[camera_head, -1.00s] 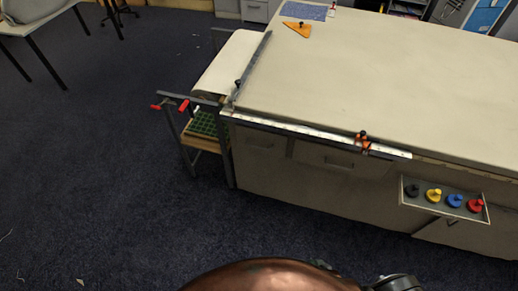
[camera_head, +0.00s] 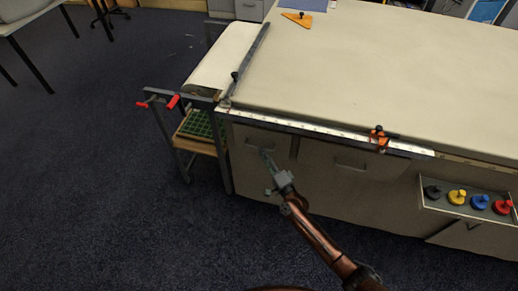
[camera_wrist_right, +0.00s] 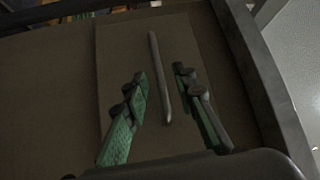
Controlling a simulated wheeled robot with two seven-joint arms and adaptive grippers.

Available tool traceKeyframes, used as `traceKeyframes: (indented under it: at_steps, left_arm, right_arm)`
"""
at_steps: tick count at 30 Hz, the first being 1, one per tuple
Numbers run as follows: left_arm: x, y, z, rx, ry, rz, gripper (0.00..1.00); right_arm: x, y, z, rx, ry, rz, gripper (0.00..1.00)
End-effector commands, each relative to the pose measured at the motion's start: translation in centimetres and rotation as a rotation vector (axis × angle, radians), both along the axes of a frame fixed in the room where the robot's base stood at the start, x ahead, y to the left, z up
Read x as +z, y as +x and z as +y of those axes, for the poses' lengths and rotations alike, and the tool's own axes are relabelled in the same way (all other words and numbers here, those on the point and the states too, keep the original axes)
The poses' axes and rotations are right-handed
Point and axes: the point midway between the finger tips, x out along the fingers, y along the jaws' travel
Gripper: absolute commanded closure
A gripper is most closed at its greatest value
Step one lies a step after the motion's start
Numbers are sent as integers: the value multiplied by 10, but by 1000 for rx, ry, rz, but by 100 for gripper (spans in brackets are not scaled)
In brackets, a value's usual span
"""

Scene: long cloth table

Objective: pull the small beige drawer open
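The small beige drawer (camera_head: 245,135) is at the left end of the table's front, under the metal rail. Its front looks flush with the panels around it. In the right wrist view the drawer front (camera_wrist_right: 115,55) fills the middle, with a slim bar handle (camera_wrist_right: 154,50) across it. My right gripper (camera_head: 266,153) reaches the drawer's handle from below. In the wrist view its two green-and-grey fingers (camera_wrist_right: 161,78) are apart, one on each side of the handle, with gaps showing. My left gripper is out of view.
A wider drawer (camera_head: 350,160) lies to the right. An open tray with coloured knobs (camera_head: 458,197) sticks out farther right. A side rack with red-tipped handles (camera_head: 173,101) stands left of the drawer. The floor in front is clear.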

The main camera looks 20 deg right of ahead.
Motion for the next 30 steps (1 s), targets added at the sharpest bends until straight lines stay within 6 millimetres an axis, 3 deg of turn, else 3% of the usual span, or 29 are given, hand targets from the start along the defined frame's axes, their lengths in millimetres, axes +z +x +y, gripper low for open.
traceKeyframes:
  at_steps: [7, 19, 30]
  left_arm:
    - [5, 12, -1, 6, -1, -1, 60]
    - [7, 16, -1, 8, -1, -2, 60]
    - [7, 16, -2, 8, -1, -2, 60]
  right_arm:
    - [2, 32, 6, -1, -2, 2, 75]
    - [4, 39, 7, -1, -2, 3, 76]
    - [3, 39, 7, -1, -3, 2, 100]
